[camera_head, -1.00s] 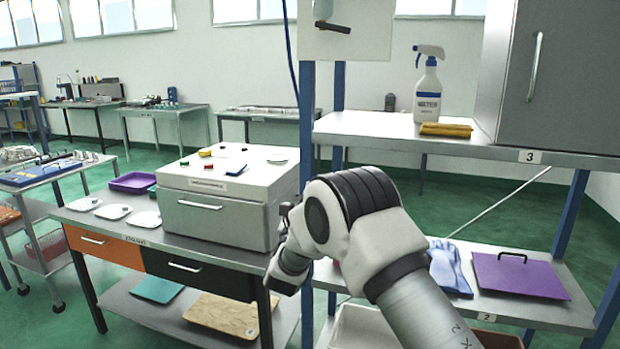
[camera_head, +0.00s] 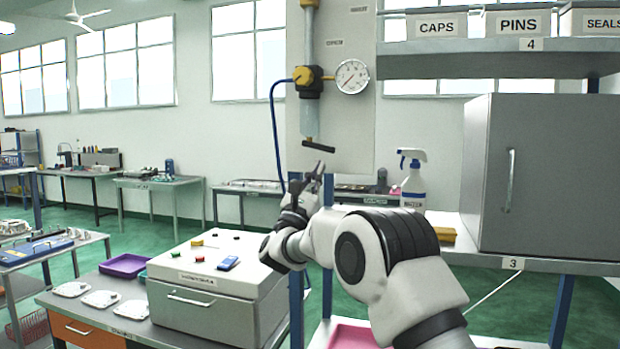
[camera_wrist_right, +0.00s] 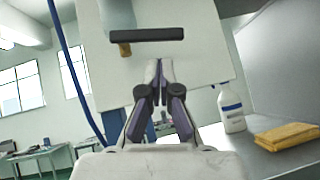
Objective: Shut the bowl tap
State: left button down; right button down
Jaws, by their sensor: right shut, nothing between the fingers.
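The bowl tap (camera_head: 318,146) is a dark lever at the foot of a clear bowl (camera_head: 309,118) on a pale wall panel. The lever lies nearly level, crosswise to the upright bowl. In the right wrist view the tap's dark bar (camera_wrist_right: 147,35) runs across above the fingertips, with a brass stub (camera_wrist_right: 125,50) below its left end. My right gripper (camera_head: 321,172) is shut and empty, pointing up just below the lever. Its fingertips (camera_wrist_right: 158,64) appear below the bar; a gap shows between them. My left gripper is not in view.
A pressure gauge (camera_head: 352,76) and a blue hose (camera_head: 275,130) are beside the bowl. A grey cabinet (camera_head: 535,180), spray bottle (camera_head: 413,182) and yellow cloth (camera_head: 441,232) stand on the shelf at right. A box with coloured buttons (camera_head: 215,270) is lower left.

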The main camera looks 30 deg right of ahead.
aim_at(325, 146)
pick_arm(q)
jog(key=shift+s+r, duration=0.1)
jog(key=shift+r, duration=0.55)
pick_arm(e)
jog(key=shift+s+d+r, duration=0.1)
jog(key=shift+s+r, duration=0.05)
jog(key=shift+r, duration=0.3)
jog(key=shift+s+d+r, duration=0.1)
jog(key=shift+s+r, duration=0.05)
jog(key=shift+r, duration=0.3)
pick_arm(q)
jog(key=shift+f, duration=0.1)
pick_arm(e)
jog(key=n+t+y+b, duration=0.1)
jog(key=n+b, duration=0.1)
jog(key=r+n+t+y+b, duration=0.1)
jog(key=n+t+b, duration=0.1)
jog(key=n+t+y+b, duration=0.1)
jog(key=n+t+b, duration=0.1)
jog(key=shift+s+d+r+n+y, duration=0.2)
jog(key=shift+s+r+n+y, duration=0.1)
jog(key=shift+s+r, duration=0.1)
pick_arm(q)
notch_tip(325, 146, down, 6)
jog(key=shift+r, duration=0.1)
pick_arm(e)
jog(key=shift+r, duration=0.25)
